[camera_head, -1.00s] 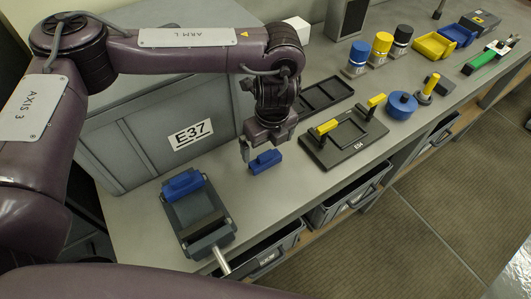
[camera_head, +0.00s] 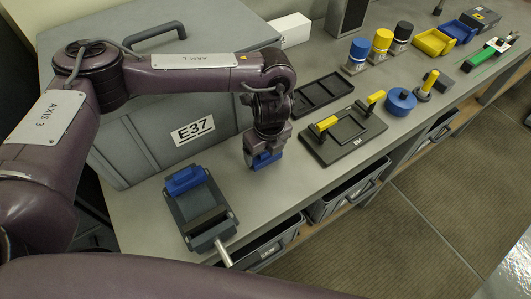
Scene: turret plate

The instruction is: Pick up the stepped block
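A small blue block (camera_head: 264,161), which looks like the stepped block, is on the grey bench to the right of the vise, in front of the large grey case. Its top is partly covered by my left gripper (camera_head: 262,153), which points down and is right at the block. The fingers are dark and mostly hidden against the block, so I cannot tell whether they have closed on it. The block appears to be at bench level. My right gripper is not in view.
A vise with a blue top piece (camera_head: 184,180) stands to the left. The large grey case (camera_head: 150,100) marked E37 is behind. A black turret plate (camera_head: 345,136) with yellow handles lies to the right, with a black tray (camera_head: 322,94) behind it. The bench's front edge is close.

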